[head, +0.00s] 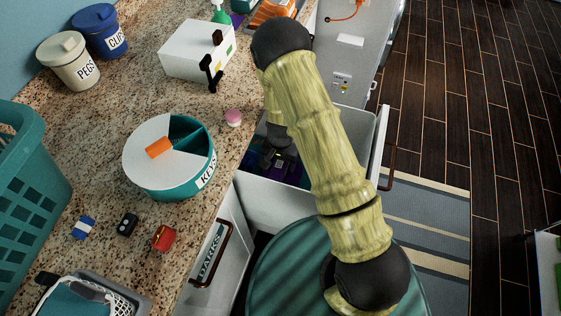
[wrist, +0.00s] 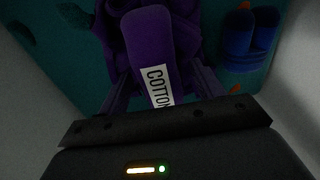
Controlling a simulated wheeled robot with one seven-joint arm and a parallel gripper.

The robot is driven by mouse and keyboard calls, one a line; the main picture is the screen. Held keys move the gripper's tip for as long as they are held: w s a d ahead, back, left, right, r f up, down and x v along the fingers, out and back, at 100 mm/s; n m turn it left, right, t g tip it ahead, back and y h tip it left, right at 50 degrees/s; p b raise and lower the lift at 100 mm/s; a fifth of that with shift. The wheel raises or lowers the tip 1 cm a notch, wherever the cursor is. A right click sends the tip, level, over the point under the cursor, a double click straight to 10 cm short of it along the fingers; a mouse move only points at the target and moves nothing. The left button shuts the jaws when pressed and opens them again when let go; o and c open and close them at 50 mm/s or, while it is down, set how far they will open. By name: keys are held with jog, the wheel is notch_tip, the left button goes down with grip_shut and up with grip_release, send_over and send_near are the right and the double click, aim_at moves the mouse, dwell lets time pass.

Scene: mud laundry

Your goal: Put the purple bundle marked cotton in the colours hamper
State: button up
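The purple bundle (wrist: 150,45) with a white label reading COTTON lies on a teal surface in the wrist view. My gripper (wrist: 160,85) is over it, with one finger on each side of the labelled band. The fingers look apart, with a gap beside the band, though the view is dark. In the head view my gripper (head: 282,158) reaches down into an open white drawer-like bin (head: 375,145), where purple cloth shows only in part. No label reading colours is legible in either view.
A blue rolled item (wrist: 245,38) lies right of the bundle. The speckled counter (head: 90,165) at left holds a round teal-and-white container (head: 145,180), small items, jars and a teal basket (head: 25,190). Open floor lies at right.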

notch_tip(320, 180, up, 12)
jog(key=p, duration=0.1)
jog(key=shift+r, duration=0.15)
dwell(0.4)
dwell(0.5)
